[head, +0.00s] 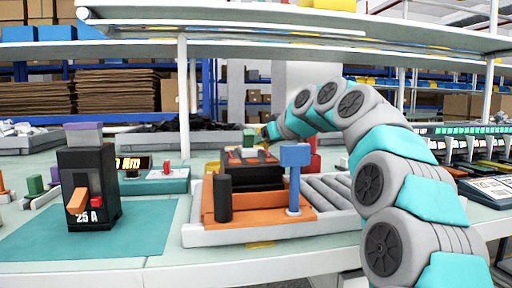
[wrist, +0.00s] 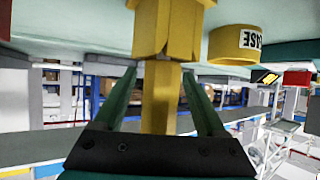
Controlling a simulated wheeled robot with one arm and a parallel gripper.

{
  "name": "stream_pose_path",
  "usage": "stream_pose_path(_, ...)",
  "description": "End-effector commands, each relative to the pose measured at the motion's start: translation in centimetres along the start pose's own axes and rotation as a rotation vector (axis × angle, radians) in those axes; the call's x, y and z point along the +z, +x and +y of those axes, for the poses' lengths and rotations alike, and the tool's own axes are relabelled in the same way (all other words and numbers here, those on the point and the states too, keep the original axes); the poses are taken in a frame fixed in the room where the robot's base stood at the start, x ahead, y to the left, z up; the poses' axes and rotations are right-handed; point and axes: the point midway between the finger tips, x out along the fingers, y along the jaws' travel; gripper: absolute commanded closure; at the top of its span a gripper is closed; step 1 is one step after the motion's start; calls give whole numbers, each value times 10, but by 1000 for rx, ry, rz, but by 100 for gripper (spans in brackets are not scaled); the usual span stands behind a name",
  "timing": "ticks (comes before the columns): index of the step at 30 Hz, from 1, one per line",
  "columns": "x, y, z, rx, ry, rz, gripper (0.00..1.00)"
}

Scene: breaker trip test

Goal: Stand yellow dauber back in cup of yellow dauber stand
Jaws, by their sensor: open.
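In the wrist view, which looks upside down, the yellow dauber (wrist: 159,100) shows as a narrow shaft between my gripper's (wrist: 160,72) two green fingers. The fingers are open, with a visible gap on each side of the shaft. The shaft meets a wider, faceted yellow piece (wrist: 168,28), which looks like the cup of the yellow dauber stand; how deep the dauber sits is hidden. In the head view my gripper (head: 267,132) is small and far off, behind the orange-based fixture, and the dauber cannot be made out clearly.
A round yellow container (wrist: 236,45) with a white label is close beside the dauber. In the head view, a black breaker (head: 88,185) stands on a teal mat (head: 90,240). An orange-based fixture (head: 255,232) and rollers (head: 328,190) stand before my arm. A shelf (head: 290,45) spans above.

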Motion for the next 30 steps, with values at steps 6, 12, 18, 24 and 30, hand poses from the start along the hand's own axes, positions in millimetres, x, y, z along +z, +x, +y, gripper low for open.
stream_pose_path(6, 0, 0, 0, 0, 0, 0, 27)
stream_pose_path(12, -1, -10, 0, 1, 0, 2, 27)
stream_pose_path(18, -1, -39, 0, 2, 0, 3, 27)
stream_pose_path(24, 0, -70, 1, 1, 0, 2, 27)
stream_pose_path(30, 0, -79, 0, 1, 0, 1, 27)
